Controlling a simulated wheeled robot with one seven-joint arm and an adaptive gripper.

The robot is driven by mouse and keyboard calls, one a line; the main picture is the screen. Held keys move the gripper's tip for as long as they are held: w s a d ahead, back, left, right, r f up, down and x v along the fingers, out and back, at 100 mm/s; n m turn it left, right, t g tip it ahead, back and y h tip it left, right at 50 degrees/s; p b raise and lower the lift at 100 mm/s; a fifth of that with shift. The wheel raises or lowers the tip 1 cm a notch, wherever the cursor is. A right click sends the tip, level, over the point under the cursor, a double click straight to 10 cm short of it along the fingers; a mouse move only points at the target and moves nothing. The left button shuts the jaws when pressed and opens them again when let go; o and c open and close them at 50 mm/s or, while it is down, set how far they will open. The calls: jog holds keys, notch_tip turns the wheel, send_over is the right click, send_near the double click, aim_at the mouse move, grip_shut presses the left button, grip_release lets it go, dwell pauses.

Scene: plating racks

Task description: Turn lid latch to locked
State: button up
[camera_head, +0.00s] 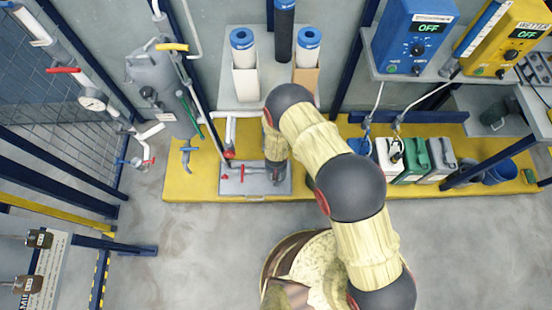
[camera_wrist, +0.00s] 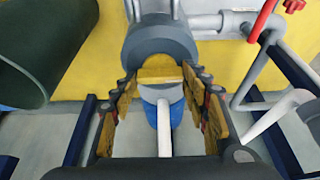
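In the wrist view my gripper (camera_wrist: 160,88) has its two yellow-padded fingers spread apart, with a clear gap between them. A grey rounded housing (camera_wrist: 160,42) lies just beyond the fingertips. A yellow piece (camera_wrist: 160,74) shows at its lower edge, between the fingers; I cannot tell whether it is the lid latch. Below it are a pale bar (camera_wrist: 164,135) and a blue part. In the head view my gripper (camera_head: 275,172) is low over a grey base plate (camera_head: 235,187) with red handles; its fingers are unclear. I cannot identify the latch or its setting.
A grey tank (camera_head: 160,85) with a yellow handle (camera_head: 172,46) stands to the left. Pipes and a red valve handle (camera_wrist: 262,20) are close on the right in the wrist view; a dark green cylinder (camera_wrist: 45,45) is at left. Canisters (camera_head: 413,160) stand on the yellow platform.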

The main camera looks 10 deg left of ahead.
jog(key=o, duration=0.4)
jog(key=shift+o, duration=0.2)
jog(key=v, duration=1.2)
jog(key=shift+f, duration=0.1)
